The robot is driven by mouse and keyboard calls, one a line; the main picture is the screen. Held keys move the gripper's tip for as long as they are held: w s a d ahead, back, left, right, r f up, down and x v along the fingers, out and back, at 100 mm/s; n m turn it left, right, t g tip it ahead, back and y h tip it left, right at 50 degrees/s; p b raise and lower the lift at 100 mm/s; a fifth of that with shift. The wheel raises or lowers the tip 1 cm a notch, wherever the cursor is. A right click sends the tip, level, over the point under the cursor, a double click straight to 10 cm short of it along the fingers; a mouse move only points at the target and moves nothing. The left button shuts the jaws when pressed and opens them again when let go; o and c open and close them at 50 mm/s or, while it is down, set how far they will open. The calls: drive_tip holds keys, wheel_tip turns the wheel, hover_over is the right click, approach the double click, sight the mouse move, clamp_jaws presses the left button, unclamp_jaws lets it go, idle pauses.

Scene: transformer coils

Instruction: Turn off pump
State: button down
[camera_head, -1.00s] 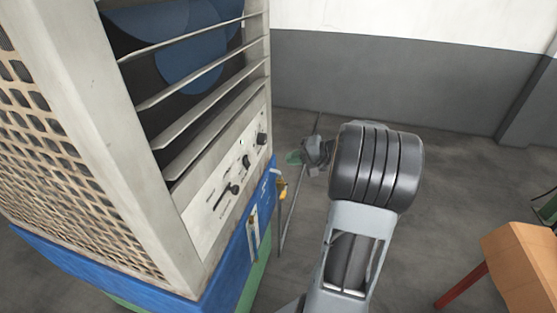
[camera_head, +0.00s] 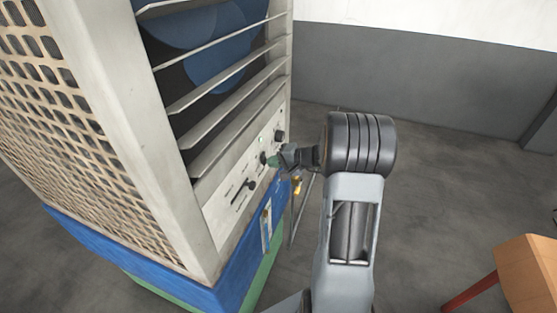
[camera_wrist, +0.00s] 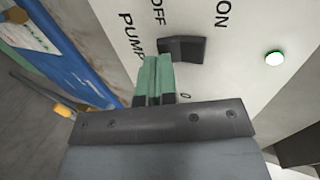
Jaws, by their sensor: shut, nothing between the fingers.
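In the wrist view, a black pump knob (camera_wrist: 183,48) sits on the pale panel (camera_wrist: 112,12) with the printed words PUMP, OFF and ON. Which word the knob points to I cannot tell for sure. My gripper (camera_wrist: 157,64) has green fingertips, shut together and empty, just beside the knob's lower left; whether they touch it is unclear. In the head view, my gripper (camera_head: 274,160) is right against the panel, at the middle black knob (camera_head: 263,158), partly covering the area.
A lit green lamp (camera_wrist: 275,57) sits on the panel. Other black knobs are above (camera_head: 280,135) and below (camera_head: 250,184) the middle one. Slats (camera_head: 225,130) lie above the panel. A blue base ledge (camera_head: 232,280) juts below. Floor to the right is open, with an orange table (camera_head: 528,270).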

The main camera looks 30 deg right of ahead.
idle(0.3)
drive_tip(key=b, duration=0.3)
drive_tip(key=shift+w+a+f+t, duration=0.2)
drive_tip(key=shift+t, duration=0.2)
drive_tip(key=shift+r, duration=0.15)
drive_tip(key=shift+r, duration=0.65)
